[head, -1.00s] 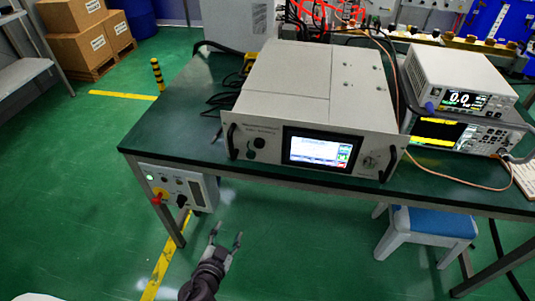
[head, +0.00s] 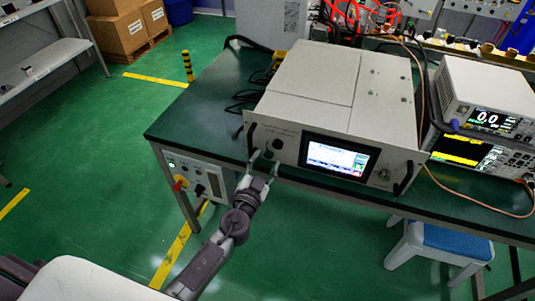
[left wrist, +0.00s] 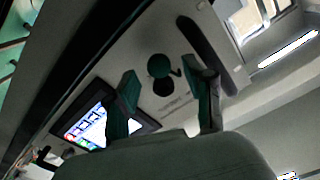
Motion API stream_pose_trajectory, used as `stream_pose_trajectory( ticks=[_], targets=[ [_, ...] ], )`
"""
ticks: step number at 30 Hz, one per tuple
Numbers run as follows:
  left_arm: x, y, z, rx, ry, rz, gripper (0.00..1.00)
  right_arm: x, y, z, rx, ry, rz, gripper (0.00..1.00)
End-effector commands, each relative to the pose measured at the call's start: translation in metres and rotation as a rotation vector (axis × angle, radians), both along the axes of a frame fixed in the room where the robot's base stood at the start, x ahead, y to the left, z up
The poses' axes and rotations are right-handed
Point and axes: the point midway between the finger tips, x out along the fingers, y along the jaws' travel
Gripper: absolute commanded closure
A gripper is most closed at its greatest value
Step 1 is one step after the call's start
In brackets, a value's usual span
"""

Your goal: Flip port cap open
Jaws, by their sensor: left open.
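The generator (head: 325,85) is a light grey box on the green table, with a lit screen (head: 338,157) and a black handle at each end of its front. Left of the screen is a round black fitting (head: 277,144). In the left wrist view two round dark pieces show on the panel, a dark green disc (left wrist: 158,66) with a small tab and a black disc (left wrist: 163,88); I cannot tell for sure which is the port cap. My left gripper (head: 265,162) is open in front of these pieces, its fingers either side of them in the wrist view (left wrist: 157,68). Contact cannot be told.
The black left handle (head: 250,138) is close beside my left fingers. A control box (head: 197,178) with a red knob hangs under the table edge (head: 165,138). Stacked instruments (head: 490,95) stand at the right with a copper cable. A blue-topped stool (head: 450,240) stands below.

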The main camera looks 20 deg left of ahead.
Motion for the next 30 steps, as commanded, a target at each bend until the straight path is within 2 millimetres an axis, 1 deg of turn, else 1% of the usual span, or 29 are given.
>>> stream_pose_trajectory(
  ticks=[1,3,6,15,16,25,30],
  targets=[
    [0.007,0.000,0.001,0.001,-0.001,0.000,0.47,0.000,-0.001,0.001,-0.001,0.000,0.001,1.00],
    [0.014,-0.001,0.000,0.001,-0.001,0.000,0.47,0.000,-0.001,0.002,-0.002,0.001,0.001,1.00],
    [0.020,-0.001,0.000,0.000,0.000,-0.001,0.47,0.000,-0.003,0.002,-0.003,0.000,0.002,1.00],
    [0.022,-0.001,-0.001,0.000,0.000,-0.001,0.47,0.000,-0.006,0.002,-0.008,0.000,0.002,1.00],
    [0.022,-0.001,-0.001,0.000,0.000,-0.001,0.49,0.000,-0.006,0.002,-0.008,0.000,0.002,1.00],
    [0.022,-0.001,-0.001,0.000,0.001,0.000,0.99,0.000,-0.006,0.002,-0.008,0.000,0.002,1.00],
    [0.022,-0.001,-0.001,0.008,0.000,-0.001,1.00,0.000,-0.006,0.001,-0.007,0.000,0.001,1.00]
  ],
)
